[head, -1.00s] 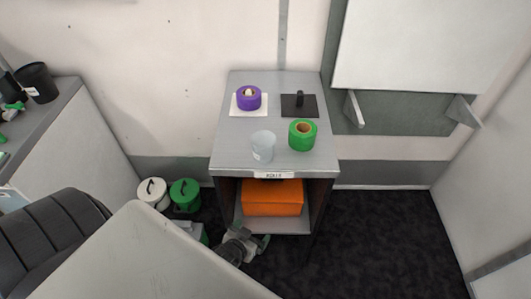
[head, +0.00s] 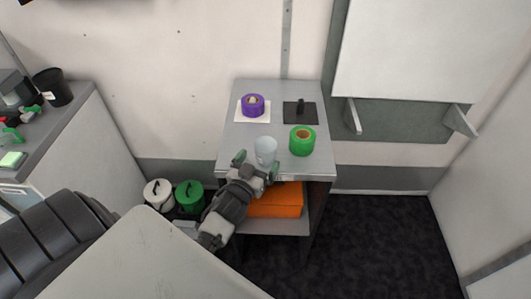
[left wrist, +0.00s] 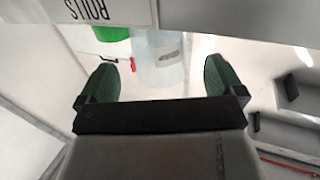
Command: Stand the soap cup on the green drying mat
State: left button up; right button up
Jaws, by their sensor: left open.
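The soap cup, a translucent pale cup (head: 265,149), stands upright near the front edge of the small grey cabinet top. My left gripper (head: 256,166) is open at that edge, its green fingers on either side of the cup's lower part in the head view. In the left wrist view the cup (left wrist: 158,50) shows between the two open fingers (left wrist: 159,80), with a gap on each side. I cannot tell how deep between them it is. I cannot make out a green drying mat for certain; a small pale green item (head: 12,159) lies on the left counter.
A green tape roll (head: 302,147) stands right of the cup. A purple roll (head: 253,106) on a white sheet and a black item (head: 300,107) on a dark pad sit behind. An orange box (head: 275,204) is on the shelf below. White and green bins (head: 159,194) stand on the floor.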

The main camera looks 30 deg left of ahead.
aim_at(261, 158)
pick_arm(q)
jog(key=w, duration=0.4)
jog(key=shift+w+a+f, duration=0.1)
jog(key=shift+a+f, duration=0.1)
jog(key=shift+a, duration=0.1)
jog(key=shift+c, duration=0.7)
jog(key=c, duration=0.9)
jog(key=shift+r, duration=0.15)
